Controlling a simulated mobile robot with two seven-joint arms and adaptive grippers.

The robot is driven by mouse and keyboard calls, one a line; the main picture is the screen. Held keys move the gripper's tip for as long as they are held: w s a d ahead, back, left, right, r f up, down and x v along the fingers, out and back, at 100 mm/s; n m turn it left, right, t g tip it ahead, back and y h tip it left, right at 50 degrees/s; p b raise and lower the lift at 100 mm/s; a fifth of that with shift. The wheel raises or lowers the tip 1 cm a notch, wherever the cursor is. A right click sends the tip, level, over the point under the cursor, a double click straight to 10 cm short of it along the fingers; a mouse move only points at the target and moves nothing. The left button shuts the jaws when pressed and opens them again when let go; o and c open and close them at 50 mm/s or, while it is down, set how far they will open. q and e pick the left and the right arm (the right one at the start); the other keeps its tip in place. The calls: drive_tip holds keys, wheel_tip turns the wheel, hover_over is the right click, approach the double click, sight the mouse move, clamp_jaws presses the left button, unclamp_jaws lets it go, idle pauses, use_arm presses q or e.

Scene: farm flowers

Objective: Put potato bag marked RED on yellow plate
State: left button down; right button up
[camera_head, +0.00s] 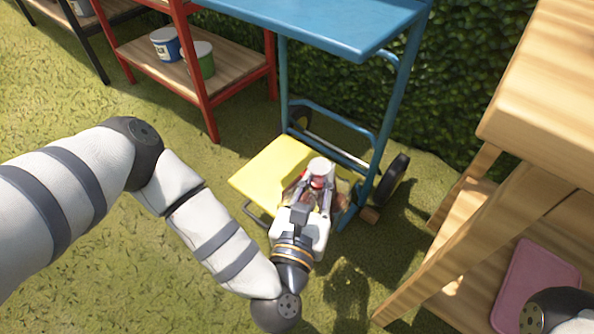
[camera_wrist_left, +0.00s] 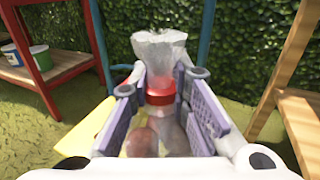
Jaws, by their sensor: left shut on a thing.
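The yellow plate (camera_head: 268,170) lies low at the foot of the blue cart. My left gripper (camera_head: 318,182) is over the right part of the plate, shut on the potato bag (camera_head: 321,166). In the left wrist view the potato bag (camera_wrist_left: 160,95) stands between the finger pads, with a red band round its neck, a pale gathered top and brownish potatoes below. The plate's yellow edge (camera_wrist_left: 93,128) shows at left there. Whether the bag touches the plate cannot be told, as the gripper hides its lower part. My right gripper is not in view.
The blue cart (camera_head: 330,28) has a shelf above the plate and dark wheels beside it. A red shelf (camera_head: 215,83) with pots stands at left. A wooden table (camera_head: 545,75) with a pink board (camera_head: 535,280) on its lower shelf stands at right. Grass lies between.

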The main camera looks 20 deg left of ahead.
use_arm(q)
drive_tip(key=w+a+f+b, duration=0.3)
drive_tip(key=w+f+b, duration=0.1)
drive_tip(key=w+f, duration=0.2)
drive_tip(key=w+a+f+b, duration=0.3)
drive_tip(key=w+f+b, duration=0.1)
drive_tip(key=w+f, duration=0.2)
drive_tip(key=shift+w+a+f, duration=0.15)
drive_tip(key=shift+a+f, duration=0.2)
drive_tip(key=shift+f, duration=0.3)
drive_tip(key=c, duration=1.6)
unclamp_jaws()
drive_tip(key=shift+o, duration=0.4)
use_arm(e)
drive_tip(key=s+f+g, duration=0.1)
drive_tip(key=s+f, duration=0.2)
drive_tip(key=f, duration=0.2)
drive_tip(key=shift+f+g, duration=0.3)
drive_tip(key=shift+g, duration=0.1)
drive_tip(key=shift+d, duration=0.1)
